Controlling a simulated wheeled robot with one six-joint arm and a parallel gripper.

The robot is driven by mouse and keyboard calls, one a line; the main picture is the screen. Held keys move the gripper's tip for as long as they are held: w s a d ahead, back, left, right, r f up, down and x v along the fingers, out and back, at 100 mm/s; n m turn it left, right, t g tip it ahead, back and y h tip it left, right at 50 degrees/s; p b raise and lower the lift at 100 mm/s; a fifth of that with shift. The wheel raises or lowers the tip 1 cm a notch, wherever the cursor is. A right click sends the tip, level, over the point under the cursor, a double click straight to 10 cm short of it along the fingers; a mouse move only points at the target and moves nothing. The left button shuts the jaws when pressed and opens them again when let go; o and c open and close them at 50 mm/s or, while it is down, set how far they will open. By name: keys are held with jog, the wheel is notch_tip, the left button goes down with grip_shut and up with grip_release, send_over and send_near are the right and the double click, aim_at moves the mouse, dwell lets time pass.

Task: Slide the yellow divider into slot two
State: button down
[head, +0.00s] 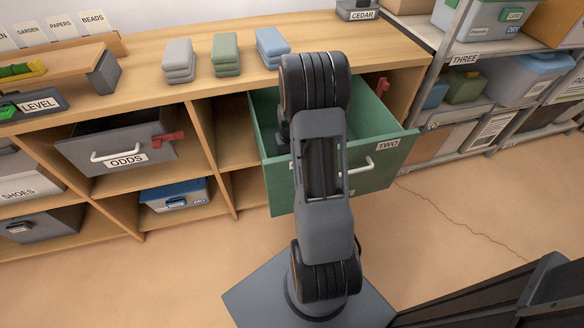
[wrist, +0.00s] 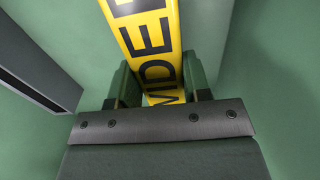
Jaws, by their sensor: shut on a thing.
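The yellow divider (wrist: 150,40) carries black lettering, partly readable as "VIDER". In the wrist view it runs from the top edge down between the fingers of my gripper (wrist: 160,88), which is shut on it. Green surfaces surround it there. In the head view a green drawer (head: 275,180) labelled "TWO" stands pulled out from the wooden shelving. My arm hangs in front of it and hides much of its inside, my gripper and the divider. I cannot tell how the divider sits relative to any slot.
A dark grey slab (wrist: 35,60) lies left of the divider in the wrist view. Folded cloth stacks (head: 225,54) lie on the bench top (head: 140,65). A grey drawer labelled "ODDS" (head: 115,150) juts out at left. A metal rack (head: 440,80) stands at right.

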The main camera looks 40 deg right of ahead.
jog(key=shift+f, duration=0.1)
jog(key=shift+c, duration=2.4)
grip_release()
jog(key=shift+r+p, duration=3.55)
jog(key=shift+r, duration=1)
